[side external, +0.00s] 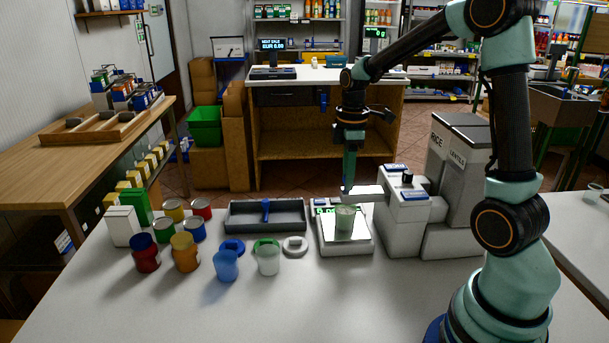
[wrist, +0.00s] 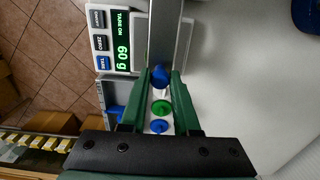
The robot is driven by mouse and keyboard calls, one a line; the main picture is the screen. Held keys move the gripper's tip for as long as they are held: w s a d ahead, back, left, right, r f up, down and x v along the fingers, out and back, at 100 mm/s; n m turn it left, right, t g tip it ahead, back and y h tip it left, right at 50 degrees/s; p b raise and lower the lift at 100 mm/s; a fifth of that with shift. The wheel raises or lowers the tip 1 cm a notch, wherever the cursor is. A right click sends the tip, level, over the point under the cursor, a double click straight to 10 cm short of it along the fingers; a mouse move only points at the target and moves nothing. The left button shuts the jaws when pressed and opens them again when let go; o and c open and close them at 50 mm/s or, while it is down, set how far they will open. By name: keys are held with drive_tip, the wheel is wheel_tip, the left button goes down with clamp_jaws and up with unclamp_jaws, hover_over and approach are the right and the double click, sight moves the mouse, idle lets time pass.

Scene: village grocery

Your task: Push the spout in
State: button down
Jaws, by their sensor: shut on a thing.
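The spout (side external: 368,192) is a light grey arm sticking out to the left from the white dispenser (side external: 400,220), above the scale. In the wrist view the spout (wrist: 166,35) is a grey bar with a blue knob (wrist: 160,77) at its near end. My gripper (side external: 348,187) points down at the spout's outer end. In the wrist view my gripper (wrist: 161,75) has its green fingers on either side of the blue knob, shut on it. A pale green cup (side external: 345,222) stands on the scale (side external: 333,246) under the spout.
Blue (side external: 226,266) and clear (side external: 268,260) cups, several lids and coloured jars (side external: 185,252) stand left of the scale. A grey tray (side external: 285,215) lies behind the lids. Grey bins (side external: 458,165) stand behind the dispenser. The front of the counter is clear.

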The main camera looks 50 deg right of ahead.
sight(381, 189)
drive_tip(key=shift+s+d, duration=2.85)
drive_tip(key=shift+d, duration=0.05)
drive_tip(key=c, duration=0.6)
unclamp_jaws()
drive_tip(key=shift+r, duration=0.1)
wheel_tip(381, 189, up, 7)
drive_tip(key=shift+a, duration=0.1)
